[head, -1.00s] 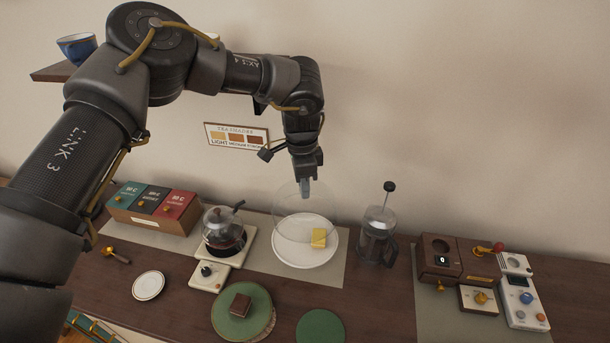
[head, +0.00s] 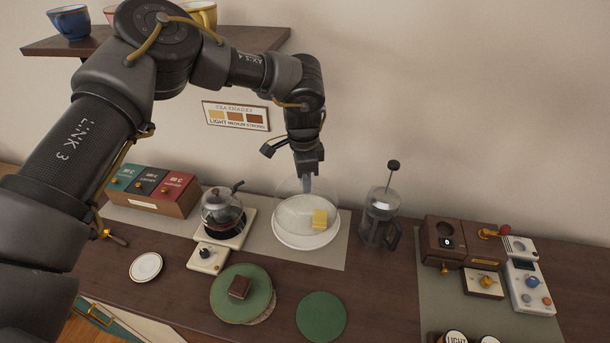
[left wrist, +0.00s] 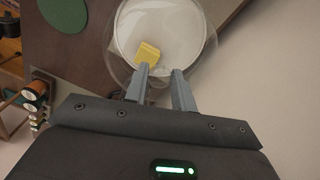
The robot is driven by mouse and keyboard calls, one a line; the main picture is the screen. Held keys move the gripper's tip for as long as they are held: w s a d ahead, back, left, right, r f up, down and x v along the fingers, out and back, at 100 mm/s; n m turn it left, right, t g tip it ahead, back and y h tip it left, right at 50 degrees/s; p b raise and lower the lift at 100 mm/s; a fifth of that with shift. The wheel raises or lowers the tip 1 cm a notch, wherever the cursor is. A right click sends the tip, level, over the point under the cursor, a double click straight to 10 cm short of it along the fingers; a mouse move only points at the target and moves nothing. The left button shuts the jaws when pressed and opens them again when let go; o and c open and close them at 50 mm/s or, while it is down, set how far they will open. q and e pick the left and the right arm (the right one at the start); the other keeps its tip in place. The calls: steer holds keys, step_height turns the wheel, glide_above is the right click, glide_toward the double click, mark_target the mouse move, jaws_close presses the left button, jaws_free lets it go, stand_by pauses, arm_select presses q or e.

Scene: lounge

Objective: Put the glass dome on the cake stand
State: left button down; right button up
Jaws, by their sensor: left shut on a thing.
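My left gripper (head: 308,186) is shut on the top of the clear glass dome (head: 290,190), whose knob is hard to make out. The dome is upright over a white round plate (head: 300,243) with a yellow block (head: 319,219) on it. The plate and yellow block (left wrist: 147,52) also show through the glass in the left wrist view. I cannot tell whether the dome's rim touches the plate. A green round stand (head: 226,308) with a brown cake piece (head: 239,287) is in front and to the left; it seems to be the cake stand. My right gripper is out of view.
A glass teapot (head: 222,213) stands left of the plate and a French press (head: 380,217) close on its right. A flat green disc (head: 321,316) lies in front. Brewing devices (head: 462,245) are at the right. A shelf with cups (head: 140,40) hangs at the upper left.

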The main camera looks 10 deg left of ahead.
arm_select(q)
steer(key=shift+f+b, duration=0.75)
steer(key=shift+f, duration=0.95)
steer(key=shift+f, duration=0.35)
steer(key=c, duration=1.1)
jaws_free()
